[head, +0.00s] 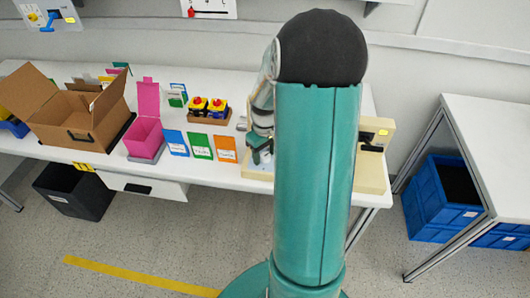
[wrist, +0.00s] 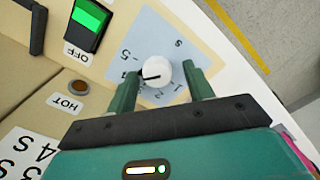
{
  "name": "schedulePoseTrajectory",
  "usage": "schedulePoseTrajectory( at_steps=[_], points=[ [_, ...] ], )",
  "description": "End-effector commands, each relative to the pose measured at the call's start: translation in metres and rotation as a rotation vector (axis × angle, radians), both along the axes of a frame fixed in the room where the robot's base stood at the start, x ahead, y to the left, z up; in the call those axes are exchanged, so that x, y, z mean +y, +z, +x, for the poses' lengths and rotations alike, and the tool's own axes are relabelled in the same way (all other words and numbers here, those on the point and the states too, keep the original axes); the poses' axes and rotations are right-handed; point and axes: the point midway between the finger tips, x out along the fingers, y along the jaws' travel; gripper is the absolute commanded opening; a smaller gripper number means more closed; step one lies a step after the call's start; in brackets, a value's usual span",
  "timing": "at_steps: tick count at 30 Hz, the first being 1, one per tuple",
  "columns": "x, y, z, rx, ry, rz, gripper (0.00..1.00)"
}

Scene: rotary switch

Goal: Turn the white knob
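The white knob (wrist: 157,74) is round and sits on a light blue dial plate (wrist: 150,38) with numbers around it. A dark pointer mark on the knob points left, close to the 4. My gripper (wrist: 161,72) is open, with one green finger on each side of the knob. The left finger is nearer to the knob than the right one, where a small gap seems to show. I cannot tell whether the left finger touches it. In the head view my gripper (head: 261,150) is partly hidden by my arm, beside a beige panel (head: 371,172); the knob is hidden there.
In the wrist view a lit green switch (wrist: 90,18) with an OFF label and a brown round part (wrist: 79,87) near a HOT label are on the panel. In the head view, coloured cards, a pink box (head: 145,137) and a cardboard box (head: 80,118) stand left on the white table (head: 222,172).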

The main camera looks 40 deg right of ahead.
Motion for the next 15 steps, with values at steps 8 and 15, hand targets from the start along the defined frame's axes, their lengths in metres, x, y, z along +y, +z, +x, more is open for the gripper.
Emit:
schedulePoseTrajectory(
  at_steps=[8,15],
  points=[
    [-0.0024,-0.0003,-0.0012,0.0,-0.003,-0.003,0.54],
    [-0.0031,0.0019,-0.0011,-0.001,-0.004,-0.004,0.54]
  ],
)
